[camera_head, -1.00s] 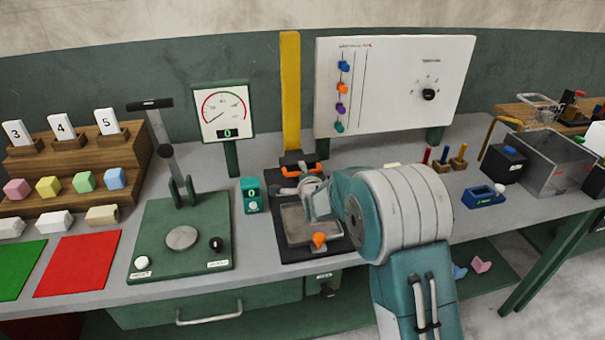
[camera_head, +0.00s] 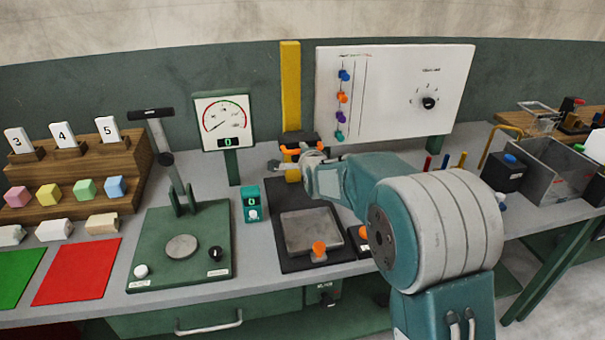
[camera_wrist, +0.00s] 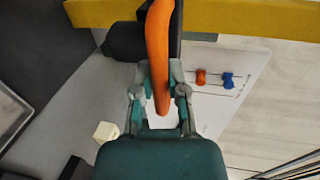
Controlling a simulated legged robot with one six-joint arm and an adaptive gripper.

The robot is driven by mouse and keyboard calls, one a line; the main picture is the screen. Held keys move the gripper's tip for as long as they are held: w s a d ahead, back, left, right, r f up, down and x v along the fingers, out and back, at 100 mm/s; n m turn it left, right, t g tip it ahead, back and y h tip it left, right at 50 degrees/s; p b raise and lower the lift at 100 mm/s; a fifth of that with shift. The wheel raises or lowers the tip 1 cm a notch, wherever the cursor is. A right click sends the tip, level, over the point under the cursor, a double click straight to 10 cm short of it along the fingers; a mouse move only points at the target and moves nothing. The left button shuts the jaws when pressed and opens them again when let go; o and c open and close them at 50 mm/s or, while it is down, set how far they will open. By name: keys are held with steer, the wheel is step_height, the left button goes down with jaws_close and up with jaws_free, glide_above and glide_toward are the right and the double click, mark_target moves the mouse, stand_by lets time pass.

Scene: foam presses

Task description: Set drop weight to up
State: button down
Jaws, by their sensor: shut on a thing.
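The drop weight (camera_head: 299,137) is a dark block with an orange handle (camera_head: 291,151), set on the yellow upright column (camera_head: 290,90). It sits at the column's lower part, clear above the grey plate (camera_head: 312,230) of the press. My gripper (camera_head: 283,165) is at the handle. In the wrist view the orange handle (camera_wrist: 158,50) runs between the fingers of my gripper (camera_wrist: 161,82), which are shut on it. The dark weight body (camera_wrist: 125,40) shows beside it, against the yellow column (camera_wrist: 250,20). My wrist hides part of the weight in the head view.
An orange knob (camera_head: 319,248) stands at the front of the press base. A small teal counter (camera_head: 251,204) and a lever press (camera_head: 182,245) are to the left. A white board (camera_head: 390,90) stands behind. My arm covers the bench on the right.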

step_height(320, 180, up, 15)
stand_by(0.4)
steer(key=c, duration=0.6)
jaws_free()
steer(key=shift+c, duration=0.2)
steer(key=shift+f, duration=0.25)
steer(key=v, duration=1.1)
steer(key=shift+s+d, duration=0.15)
steer(key=shift+s, duration=0.2)
steer(key=shift+d, duration=0.1)
